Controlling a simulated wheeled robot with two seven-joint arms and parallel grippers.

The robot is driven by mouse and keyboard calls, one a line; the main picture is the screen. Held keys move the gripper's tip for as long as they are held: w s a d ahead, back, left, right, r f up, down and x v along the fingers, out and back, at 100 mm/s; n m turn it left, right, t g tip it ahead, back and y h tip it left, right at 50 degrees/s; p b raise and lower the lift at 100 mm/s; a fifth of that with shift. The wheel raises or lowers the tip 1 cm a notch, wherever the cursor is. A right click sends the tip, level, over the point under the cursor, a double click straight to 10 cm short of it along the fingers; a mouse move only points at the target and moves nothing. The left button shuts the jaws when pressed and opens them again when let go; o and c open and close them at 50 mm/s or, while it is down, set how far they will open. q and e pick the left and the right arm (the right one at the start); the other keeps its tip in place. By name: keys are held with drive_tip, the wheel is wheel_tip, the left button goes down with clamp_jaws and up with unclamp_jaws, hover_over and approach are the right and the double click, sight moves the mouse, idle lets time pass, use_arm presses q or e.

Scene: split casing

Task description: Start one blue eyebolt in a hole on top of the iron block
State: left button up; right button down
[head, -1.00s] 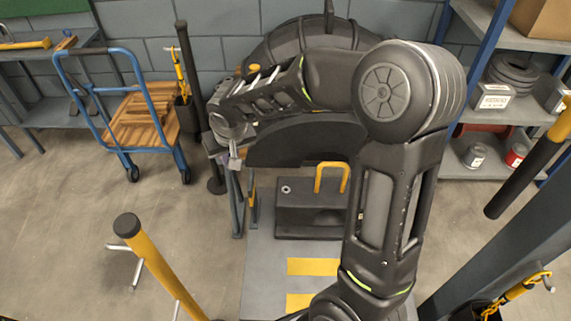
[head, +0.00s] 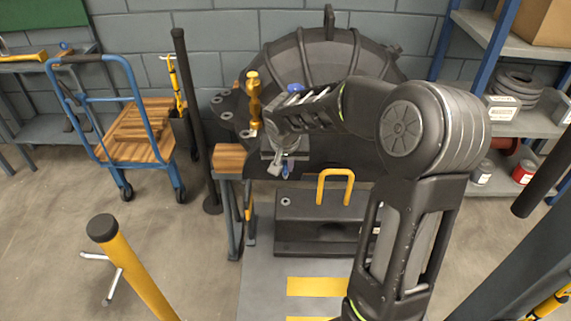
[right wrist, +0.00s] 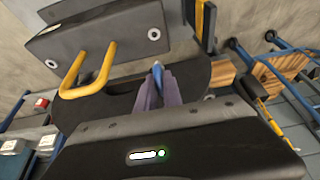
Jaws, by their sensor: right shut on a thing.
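My right gripper (head: 281,167) is shut on a small blue thing (head: 286,172), probably a blue eyebolt. In the right wrist view its blue tip (right wrist: 158,68) sticks out past the two fingertips (right wrist: 159,80); the rest is hidden between the fingers. The dark iron block (head: 310,238) stands below and in front of the gripper, with a yellow handle (head: 347,173) on top. A round hole (head: 286,201) shows on the block near its left end. The blue tip is apart from the block. My left gripper is not in view.
A large dark casing (head: 315,60) stands behind the gripper, with another blue thing (head: 295,87) and a brass-coloured part (head: 253,95) at it. A wooden-topped stand (head: 229,158) is left of the gripper. A yellow post (head: 130,265) stands at front left.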

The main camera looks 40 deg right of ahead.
drive_tip(key=shift+f+b, duration=2.55)
drive_tip(key=shift+f, duration=1.7)
drive_tip(key=shift+b, duration=0.3)
drive_tip(key=shift+f+b, duration=0.85)
drive_tip(key=shift+b, duration=0.15)
